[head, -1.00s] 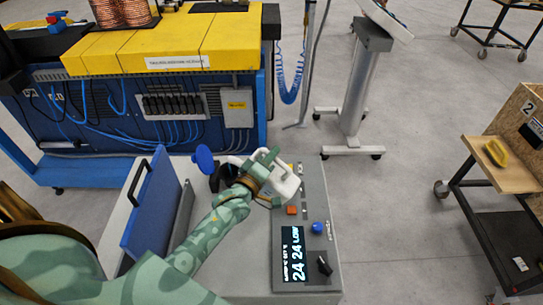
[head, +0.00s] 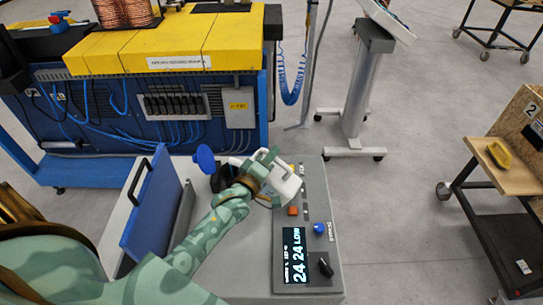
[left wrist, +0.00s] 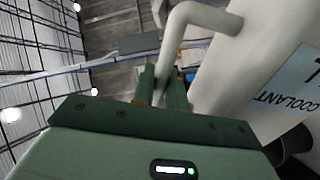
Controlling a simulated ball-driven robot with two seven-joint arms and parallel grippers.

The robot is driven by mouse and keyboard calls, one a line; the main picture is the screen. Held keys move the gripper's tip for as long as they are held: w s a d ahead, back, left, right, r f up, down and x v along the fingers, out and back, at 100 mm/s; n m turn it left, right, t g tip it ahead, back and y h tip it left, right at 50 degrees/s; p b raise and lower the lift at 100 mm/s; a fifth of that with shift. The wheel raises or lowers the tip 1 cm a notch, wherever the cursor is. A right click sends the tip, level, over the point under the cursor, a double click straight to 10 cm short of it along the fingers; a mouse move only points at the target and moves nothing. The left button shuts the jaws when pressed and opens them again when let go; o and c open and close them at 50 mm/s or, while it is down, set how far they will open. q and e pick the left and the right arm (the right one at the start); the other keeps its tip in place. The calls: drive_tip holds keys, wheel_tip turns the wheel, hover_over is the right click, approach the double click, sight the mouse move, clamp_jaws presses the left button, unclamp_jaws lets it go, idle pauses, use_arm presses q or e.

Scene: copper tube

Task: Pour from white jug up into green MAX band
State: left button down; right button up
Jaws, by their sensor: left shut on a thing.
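The white jug (head: 288,184) is in my left gripper (head: 266,172), above the grey cabinet in the head view. In the left wrist view the jug (left wrist: 245,75) fills the right side, with a label reading COOLANT, and my left gripper (left wrist: 163,88) is shut on its handle (left wrist: 180,25). The jug looks tilted. A dark round opening (head: 219,180) with a blue cap (head: 205,158) beside it shows to the left of the jug, partly hidden by my arm. The green MAX band cannot be made out. My right gripper is not in view.
The grey cabinet (head: 318,205) has a display (head: 294,254) reading 24 24 LOW, a blue knob and an orange button. A blue panel (head: 152,205) stands open at its left. The yellow-topped blue machine (head: 170,50) is behind.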

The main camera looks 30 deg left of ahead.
sight(262, 148)
use_arm(q)
drive_tip(key=shift+a+r+n+b, duration=0.1)
drive_tip(key=shift+a+n+b, duration=0.2)
drive_tip(key=shift+b, duration=0.05)
idle(0.7)
drive_tip(key=shift+a+r+n+p, duration=0.9)
drive_tip(key=shift+a+r+p, duration=0.25)
drive_tip(key=shift+p, duration=1.2)
idle(4.6)
